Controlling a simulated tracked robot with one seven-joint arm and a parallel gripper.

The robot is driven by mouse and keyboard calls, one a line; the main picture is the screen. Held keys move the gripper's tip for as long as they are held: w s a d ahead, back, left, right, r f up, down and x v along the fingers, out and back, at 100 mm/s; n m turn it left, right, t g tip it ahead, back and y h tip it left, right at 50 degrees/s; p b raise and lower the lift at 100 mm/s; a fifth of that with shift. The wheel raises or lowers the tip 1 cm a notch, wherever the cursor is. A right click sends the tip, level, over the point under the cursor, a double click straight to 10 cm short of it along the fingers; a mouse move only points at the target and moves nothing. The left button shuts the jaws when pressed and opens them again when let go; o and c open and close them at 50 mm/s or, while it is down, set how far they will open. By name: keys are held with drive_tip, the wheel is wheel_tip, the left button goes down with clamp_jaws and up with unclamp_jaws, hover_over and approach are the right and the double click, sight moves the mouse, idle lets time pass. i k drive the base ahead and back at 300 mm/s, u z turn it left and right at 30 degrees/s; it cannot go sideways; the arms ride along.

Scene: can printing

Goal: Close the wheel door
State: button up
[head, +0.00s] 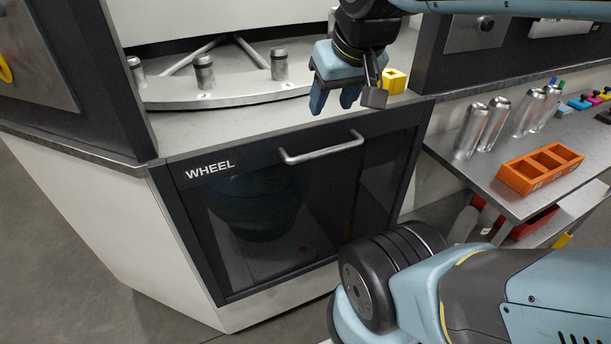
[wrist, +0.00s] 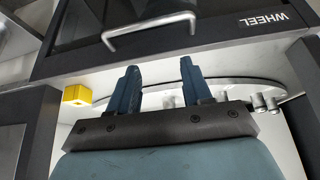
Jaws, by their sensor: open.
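The wheel door (head: 350,230) is a dark-framed glass panel marked WHEEL, with a silver bar handle (head: 320,148) along its top. It sits low on the front of the white cabinet, and the opening above it is uncovered. The metal wheel (head: 225,98) with several short posts shows through that opening. My gripper (head: 333,108) points down above the counter, a little above and behind the handle, apart from it. Its fingers are spread and empty. In the upside-down wrist view, the handle (wrist: 150,28) lies beyond the fingertips (wrist: 160,64) of my gripper.
A yellow block (head: 394,81) stands on the counter right beside my gripper; it also shows in the wrist view (wrist: 77,95). Dark cabinet walls flank the opening. At right, a grey shelf (head: 485,187) holds several silver cans (head: 470,130) and an orange tray (head: 511,180).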

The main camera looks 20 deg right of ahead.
sight(253, 215)
drive_tip(key=z, duration=0.05)
drive_tip(key=k, duration=0.4)
drive_tip(key=z, duration=1.25)
drive_tip(key=k, duration=1.55)
drive_tip(key=u, duration=0.8)
drive_tip(key=i, duration=1)
drive_tip(key=z, duration=0.05)
